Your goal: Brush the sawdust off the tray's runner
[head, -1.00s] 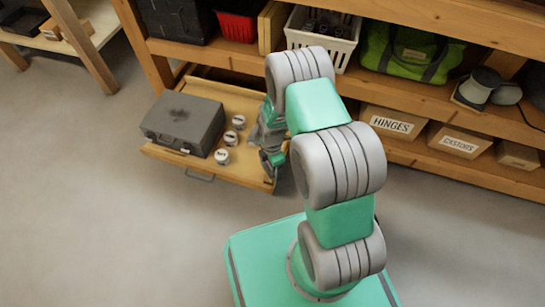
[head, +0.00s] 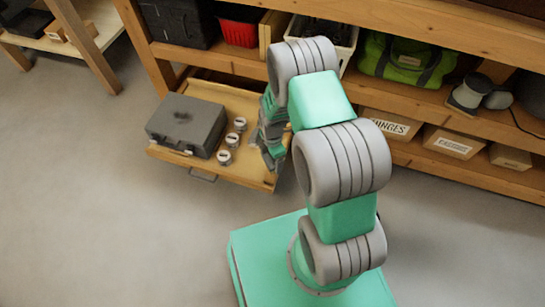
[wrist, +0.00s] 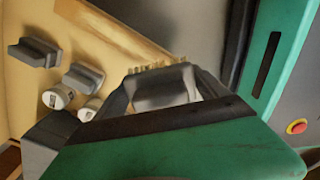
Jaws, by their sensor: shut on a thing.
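The wooden tray (head: 238,168) is pulled out from the bench's lower level. A grey case (head: 187,125) and three small cans stand on it. My gripper (head: 270,157) is at the tray's right side, low over that edge. In the wrist view my gripper (wrist: 165,85) is shut on a brush, whose short tan bristles (wrist: 155,67) show beyond the fingers. The bristles are close to the tray's wood (wrist: 120,50), but I cannot tell if they touch it.
Cardboard boxes (head: 453,143) stand on the lower shelf to the right. A green bag (head: 408,60) is above them. The floor in front of the tray is clear.

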